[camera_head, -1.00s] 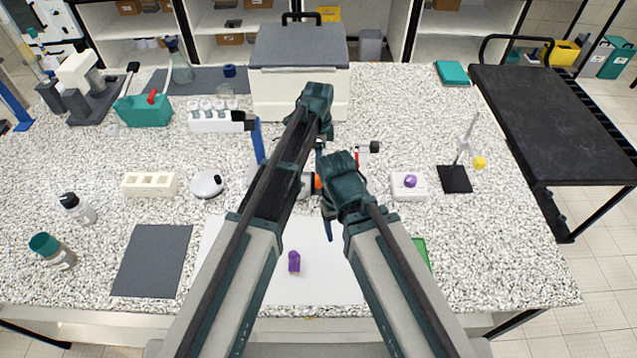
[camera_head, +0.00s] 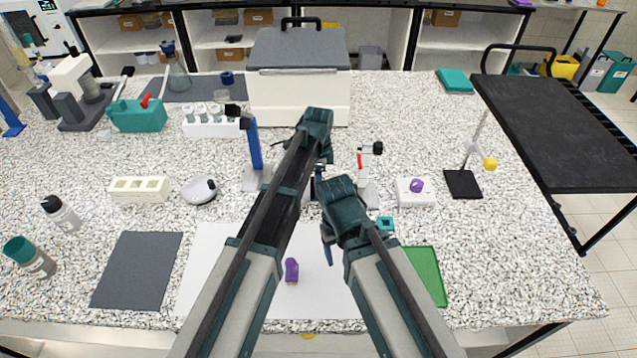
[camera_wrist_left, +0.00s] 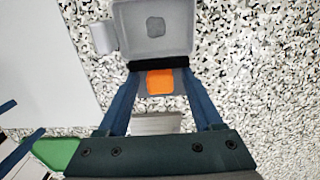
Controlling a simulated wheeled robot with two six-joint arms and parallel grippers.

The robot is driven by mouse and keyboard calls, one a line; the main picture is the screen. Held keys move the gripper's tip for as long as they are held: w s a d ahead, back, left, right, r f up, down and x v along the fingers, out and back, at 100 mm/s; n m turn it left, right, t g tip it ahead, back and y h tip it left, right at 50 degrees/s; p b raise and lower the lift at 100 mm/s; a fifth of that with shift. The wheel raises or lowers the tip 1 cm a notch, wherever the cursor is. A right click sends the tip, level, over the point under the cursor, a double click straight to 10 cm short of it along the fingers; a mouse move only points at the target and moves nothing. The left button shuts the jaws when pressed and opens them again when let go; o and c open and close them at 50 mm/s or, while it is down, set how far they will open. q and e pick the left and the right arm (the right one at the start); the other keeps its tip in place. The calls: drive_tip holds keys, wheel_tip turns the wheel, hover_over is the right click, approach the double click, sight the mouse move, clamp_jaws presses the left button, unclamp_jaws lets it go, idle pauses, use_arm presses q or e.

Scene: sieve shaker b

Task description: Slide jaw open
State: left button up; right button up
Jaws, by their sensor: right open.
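In the left wrist view, a grey device has a pale square top (camera_wrist_left: 153,30), a black bar (camera_wrist_left: 160,65) and an orange block (camera_wrist_left: 160,82). My left gripper (camera_wrist_left: 161,72) has its two blue fingers apart, near the two ends of the black bar. I cannot tell whether they touch it. In the head view my arms hide most of this device, and no jaw can be clearly made out. My right gripper (camera_head: 327,243) is open and empty over the white sheet, right of the purple piece.
A blue post (camera_head: 254,145) and a white-and-red post (camera_head: 361,165) stand either side of my arms. A purple piece (camera_head: 291,270) lies on the white sheet (camera_head: 215,265). A green mat (camera_head: 428,275) lies right. A large white box (camera_head: 298,95) stands behind.

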use_arm(q)
clamp_jaws()
idle(1.3)
